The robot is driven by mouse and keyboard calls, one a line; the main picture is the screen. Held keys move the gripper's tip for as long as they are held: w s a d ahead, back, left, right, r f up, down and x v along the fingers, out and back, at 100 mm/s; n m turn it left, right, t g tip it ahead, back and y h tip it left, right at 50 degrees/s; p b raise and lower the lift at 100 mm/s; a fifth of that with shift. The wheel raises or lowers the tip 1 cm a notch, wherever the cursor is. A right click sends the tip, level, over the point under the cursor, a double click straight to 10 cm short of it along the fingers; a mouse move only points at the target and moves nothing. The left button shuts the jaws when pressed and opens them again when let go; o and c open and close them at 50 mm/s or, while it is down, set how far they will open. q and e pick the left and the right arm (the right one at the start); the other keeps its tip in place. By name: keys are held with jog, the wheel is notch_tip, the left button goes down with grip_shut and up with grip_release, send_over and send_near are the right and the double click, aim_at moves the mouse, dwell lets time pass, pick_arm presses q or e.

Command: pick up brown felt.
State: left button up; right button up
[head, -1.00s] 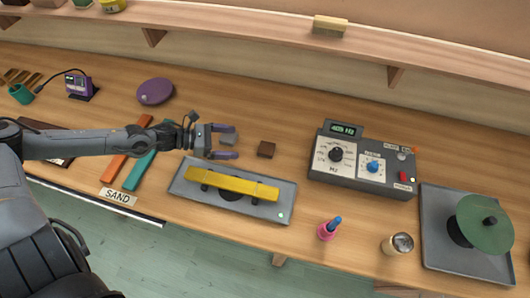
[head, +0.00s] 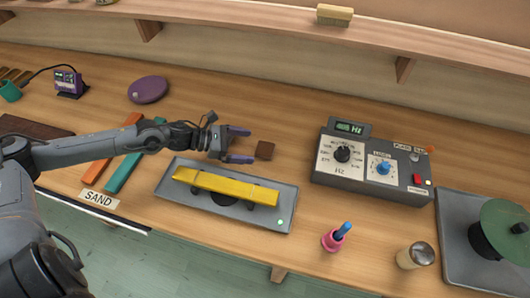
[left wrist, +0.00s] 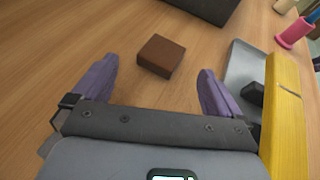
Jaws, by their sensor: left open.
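The brown felt (head: 265,150) is a small dark brown block lying on the wooden bench, just behind the grey tray. My left gripper (head: 240,145) is open, its purple fingers pointing right toward the felt. In the left wrist view the felt (left wrist: 160,56) lies ahead of the fingertips, between their lines and nearer the middle. Nothing is between the fingers (left wrist: 160,80) except bare bench. My right gripper is not in view.
A yellow bar (head: 225,185) sits on a grey tray (head: 283,210) in front of the felt. A grey control box (head: 370,165) stands to the right. Bench behind the felt is clear.

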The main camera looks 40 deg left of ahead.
aim_at(263, 148)
pick_arm(q)
jog(key=shift+w+d, duration=0.25)
jog(key=shift+w+d+f+b, duration=0.25)
jog(key=shift+w+d+b, duration=0.05)
jog(key=shift+d+b, duration=0.1)
jog(key=shift+x, duration=0.9)
jog(key=shift+b+x, duration=0.4)
jog(key=shift+x, duration=0.65)
jog(key=c, duration=1)
jog(key=shift+r, duration=0.1)
